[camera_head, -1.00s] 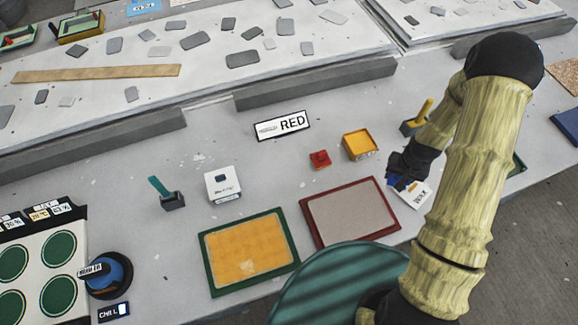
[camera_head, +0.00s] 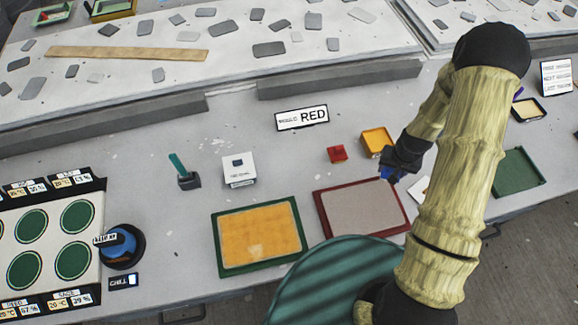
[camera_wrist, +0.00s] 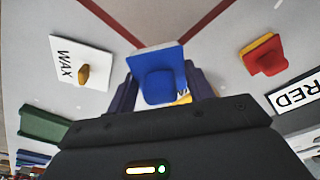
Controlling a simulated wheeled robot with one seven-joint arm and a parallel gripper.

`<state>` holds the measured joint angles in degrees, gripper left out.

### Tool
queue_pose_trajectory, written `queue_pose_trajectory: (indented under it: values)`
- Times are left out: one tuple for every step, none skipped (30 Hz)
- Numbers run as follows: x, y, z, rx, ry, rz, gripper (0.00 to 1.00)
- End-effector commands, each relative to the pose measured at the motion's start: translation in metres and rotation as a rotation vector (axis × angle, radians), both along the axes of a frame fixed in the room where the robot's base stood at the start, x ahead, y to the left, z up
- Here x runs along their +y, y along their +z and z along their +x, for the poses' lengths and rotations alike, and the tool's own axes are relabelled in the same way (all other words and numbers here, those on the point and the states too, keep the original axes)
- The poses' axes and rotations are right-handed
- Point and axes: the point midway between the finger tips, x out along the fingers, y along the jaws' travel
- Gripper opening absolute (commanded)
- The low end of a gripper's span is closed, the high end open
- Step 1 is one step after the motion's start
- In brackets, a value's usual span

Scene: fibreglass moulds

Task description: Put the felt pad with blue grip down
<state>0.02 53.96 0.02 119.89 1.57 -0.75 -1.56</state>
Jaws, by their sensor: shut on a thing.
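My gripper (camera_wrist: 158,92) is shut on the blue grip (camera_wrist: 160,86) of the felt pad, with one dark finger on either side. The pad's flat front part (camera_wrist: 156,56) shows past the grip, with a pale front edge. In the head view the blue of the pad (camera_head: 390,174) shows below my gripper (camera_head: 394,168), near the top right corner of the red-framed tray (camera_head: 408,222). In the wrist view the tray's red frame (camera_wrist: 110,22) lies ahead of the pad. The pad's underside is hidden, and I cannot tell whether it touches the table.
A white WAX card (camera_wrist: 68,58) with a yellow knob lies beside the pad. A red block (camera_head: 337,154) and yellow box (camera_head: 376,140) stand close behind. A green-framed tray (camera_head: 215,246) with orange fill is left, an empty green tray (camera_head: 518,172) right.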

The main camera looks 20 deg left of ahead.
Motion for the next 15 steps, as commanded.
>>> queue_pose_trajectory:
  values:
    - [-0.0002, 0.0001, 0.0001, 0.000, 0.000, 0.000, 0.23]
    - [-0.0002, 0.0001, 0.0001, 0.000, 0.000, 0.000, 0.23]
    - [-0.0002, 0.0001, 0.0001, 0.000, 0.000, 0.000, 0.23]
    - [-0.0002, 0.0001, 0.0001, 0.000, 0.000, 0.000, 0.23]
    - [-0.0002, 0.0001, 0.0001, 0.000, 0.000, 0.000, 0.23]
    - [-0.0009, 0.0001, 0.0001, 0.000, -0.001, 0.000, 0.23]
    - [-0.0012, 0.0001, 0.0001, 0.000, -0.001, 0.000, 0.23]
    - [-0.0013, 0.0001, 0.0001, 0.000, -0.001, 0.000, 0.23]
    - [-0.0013, 0.0001, 0.0001, 0.000, -0.001, 0.000, 0.23]
    - [-0.0013, 0.0001, 0.0001, 0.000, -0.001, 0.000, 0.23]
    - [-0.0013, 0.0001, 0.0001, 0.000, -0.001, 0.000, 0.23]
    - [-0.0011, 0.0000, 0.0001, 0.000, -0.001, 0.000, 0.23]
    - [-0.0005, -0.0001, 0.0003, 0.000, 0.000, 0.000, 0.23]
    - [0.0008, -0.0001, 0.0007, -0.001, 0.003, 0.000, 0.23]
    - [0.0039, -0.0003, 0.0018, -0.001, 0.009, 0.000, 0.23]
